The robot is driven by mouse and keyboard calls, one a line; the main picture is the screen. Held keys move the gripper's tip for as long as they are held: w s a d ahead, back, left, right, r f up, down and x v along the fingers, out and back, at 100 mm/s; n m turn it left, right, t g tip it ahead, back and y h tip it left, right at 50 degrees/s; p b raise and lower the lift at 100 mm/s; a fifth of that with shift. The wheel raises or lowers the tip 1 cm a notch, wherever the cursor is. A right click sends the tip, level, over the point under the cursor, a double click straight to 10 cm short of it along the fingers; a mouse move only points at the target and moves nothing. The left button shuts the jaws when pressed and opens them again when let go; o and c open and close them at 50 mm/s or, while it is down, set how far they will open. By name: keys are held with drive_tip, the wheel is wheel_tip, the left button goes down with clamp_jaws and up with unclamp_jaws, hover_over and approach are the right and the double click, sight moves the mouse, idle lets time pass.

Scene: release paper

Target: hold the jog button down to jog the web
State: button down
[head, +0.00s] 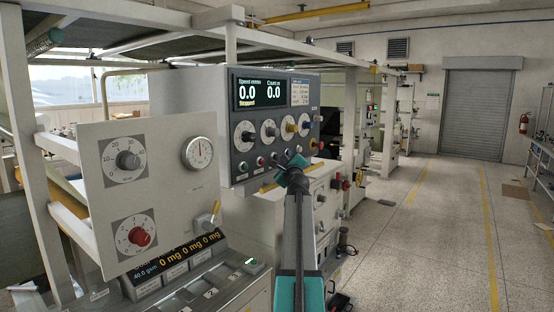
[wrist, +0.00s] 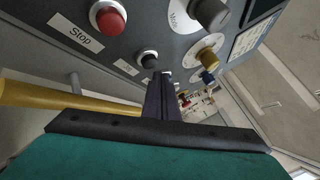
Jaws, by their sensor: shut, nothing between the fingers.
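The grey control panel (head: 275,115) carries a row of knobs with small buttons below; its display (head: 262,92) reads speed 0.0, count 0.0 and "Stopped". In the wrist view a red button (wrist: 108,18) has a "Stop" label (wrist: 75,32). Beyond it is a black button (wrist: 148,58) with a small white label (wrist: 126,67) that I cannot read, so I cannot tell for sure which is the jog button. My gripper (head: 297,163) is shut and empty at the panel's lower edge. In the wrist view its fingertips (wrist: 163,80) point just past the black button; contact cannot be told.
A yellow bar (wrist: 60,98) runs below the panel, left of my fingers. A Mode knob (wrist: 209,12) and a yellow knob (wrist: 209,57) stick out above. A cream panel (head: 155,190) with dials stands at the left. The floor aisle (head: 440,230) at right is clear.

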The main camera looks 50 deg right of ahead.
drive_tip(key=shift+w, duration=0.2)
drive_tip(key=shift+w+p, duration=0.25)
drive_tip(key=shift+p, duration=0.15)
